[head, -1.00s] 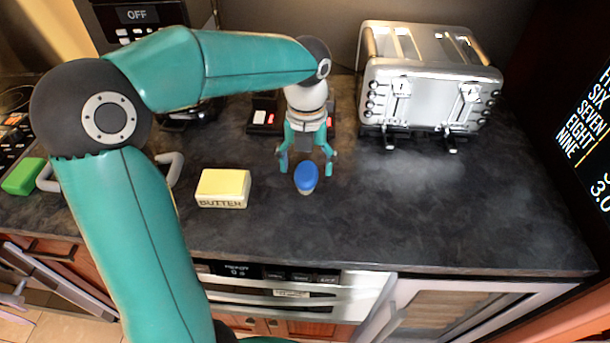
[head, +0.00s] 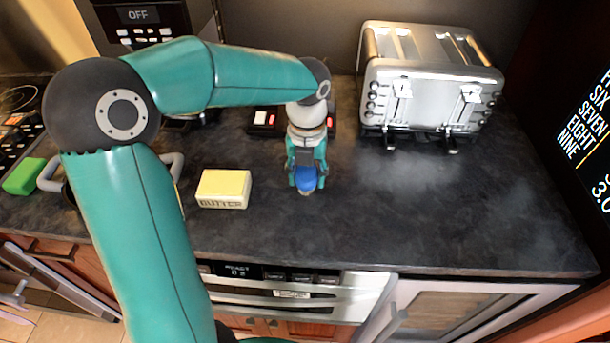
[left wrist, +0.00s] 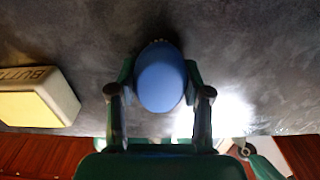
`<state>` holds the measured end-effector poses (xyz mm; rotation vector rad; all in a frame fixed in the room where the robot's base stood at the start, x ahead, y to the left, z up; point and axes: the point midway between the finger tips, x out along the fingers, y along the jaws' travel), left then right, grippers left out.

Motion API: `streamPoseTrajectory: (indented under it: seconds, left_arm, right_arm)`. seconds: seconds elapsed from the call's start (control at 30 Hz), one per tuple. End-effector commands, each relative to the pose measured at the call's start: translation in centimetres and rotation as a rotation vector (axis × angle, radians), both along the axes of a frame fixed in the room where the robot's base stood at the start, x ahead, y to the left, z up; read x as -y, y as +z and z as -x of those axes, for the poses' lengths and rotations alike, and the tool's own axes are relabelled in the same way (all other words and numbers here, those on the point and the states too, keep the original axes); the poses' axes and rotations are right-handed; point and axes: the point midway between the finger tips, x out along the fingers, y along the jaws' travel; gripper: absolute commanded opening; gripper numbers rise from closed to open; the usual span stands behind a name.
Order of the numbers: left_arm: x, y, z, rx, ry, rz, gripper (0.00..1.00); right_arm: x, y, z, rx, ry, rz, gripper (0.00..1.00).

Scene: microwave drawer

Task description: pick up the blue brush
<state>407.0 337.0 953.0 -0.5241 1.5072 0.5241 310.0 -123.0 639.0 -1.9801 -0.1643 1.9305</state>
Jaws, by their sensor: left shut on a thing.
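The blue brush (head: 306,180) is on the dark countertop, its rounded blue top facing up. My left gripper (head: 306,172) is over it from above, with its fingers closed on its sides. In the left wrist view the blue brush (left wrist: 160,78) sits between the two fingers of my left gripper (left wrist: 160,100), and a little of its bristle edge shows at the far side. I cannot tell whether the brush still touches the counter. My right gripper is not in view.
A yellow butter block (head: 223,189) lies left of the brush. A silver toaster (head: 428,85) stands at the back right. A green block (head: 24,176) lies at the far left. The counter right of the brush is clear up to its front edge.

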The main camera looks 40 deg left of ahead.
Motion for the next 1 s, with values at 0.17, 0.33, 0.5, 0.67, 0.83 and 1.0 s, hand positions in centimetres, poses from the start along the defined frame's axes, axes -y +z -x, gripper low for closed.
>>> streamPoseTrajectory:
  seconds: [0.17, 0.33, 0.5, 0.67, 0.83, 1.0]
  left_arm:
    - [0.0, 0.1, 0.0, 0.000, 0.000, 0.000, 0.14]
    - [0.0, 0.8, -0.1, 0.003, 0.000, -0.001, 0.14]
    - [0.0, 2.6, -0.1, 0.005, -0.001, -0.002, 0.14]
    - [0.0, 5.4, -0.2, 0.006, -0.001, -0.001, 0.14]
    - [0.0, 9.2, -0.1, 0.006, 0.000, 0.000, 0.14]
    - [0.0, 13.1, -0.2, 0.006, -0.001, -0.001, 0.14]
  right_arm:
    - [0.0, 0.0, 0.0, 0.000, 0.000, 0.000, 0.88]
    - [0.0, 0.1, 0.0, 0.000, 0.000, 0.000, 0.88]
    - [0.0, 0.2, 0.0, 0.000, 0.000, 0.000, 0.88]
    - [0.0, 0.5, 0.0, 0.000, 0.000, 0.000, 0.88]
    - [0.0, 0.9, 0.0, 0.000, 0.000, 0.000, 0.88]
    - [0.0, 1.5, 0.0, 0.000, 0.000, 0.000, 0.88]
